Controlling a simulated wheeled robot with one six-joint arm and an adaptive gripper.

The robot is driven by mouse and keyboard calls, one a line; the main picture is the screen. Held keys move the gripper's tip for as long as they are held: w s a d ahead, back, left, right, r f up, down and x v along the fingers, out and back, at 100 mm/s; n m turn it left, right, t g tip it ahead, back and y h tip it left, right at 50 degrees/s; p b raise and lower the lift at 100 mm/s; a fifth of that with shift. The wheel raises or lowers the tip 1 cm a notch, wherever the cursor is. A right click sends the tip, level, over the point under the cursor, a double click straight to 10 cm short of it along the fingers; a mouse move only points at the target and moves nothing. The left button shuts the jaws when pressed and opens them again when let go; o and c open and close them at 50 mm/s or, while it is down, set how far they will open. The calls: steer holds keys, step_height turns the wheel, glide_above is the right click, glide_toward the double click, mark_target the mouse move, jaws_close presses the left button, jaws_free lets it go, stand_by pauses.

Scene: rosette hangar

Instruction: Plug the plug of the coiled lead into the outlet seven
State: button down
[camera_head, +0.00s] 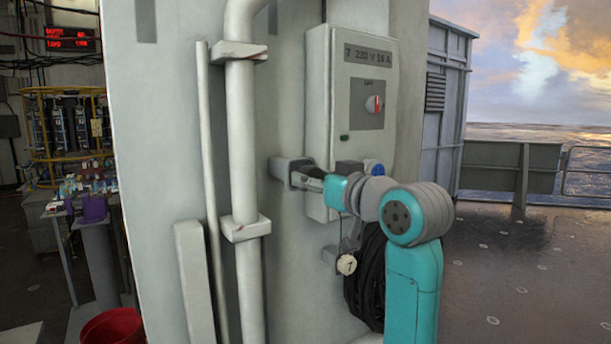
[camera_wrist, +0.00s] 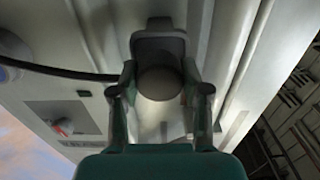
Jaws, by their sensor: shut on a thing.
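The plug (camera_wrist: 160,83) is a round dark grey body in the wrist view, between the two fingers of my gripper (camera_wrist: 160,92). My gripper is shut on it, at a grey bracket (camera_wrist: 158,45) on the wall. The head view shows my gripper (camera_head: 309,181) at this bracket (camera_head: 284,170), left of the outlet box. I cannot tell how deep the plug sits in the bracket. Outlet seven (camera_head: 374,167) has a blue cover, low on the pale box marked "7 220 V 16 A" (camera_head: 368,55). My wrist partly hides it. The coiled lead (camera_head: 371,275) hangs black below, partly behind my arm.
A round tag marked 7 (camera_head: 346,265) hangs beside the coil. A red switch (camera_head: 374,104) sits on the box. A thick white pipe (camera_head: 243,140) runs down the wall at left. Open deck (camera_head: 510,270) lies at right, with a railing behind.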

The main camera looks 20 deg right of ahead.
steer(key=shift+v, duration=2.4)
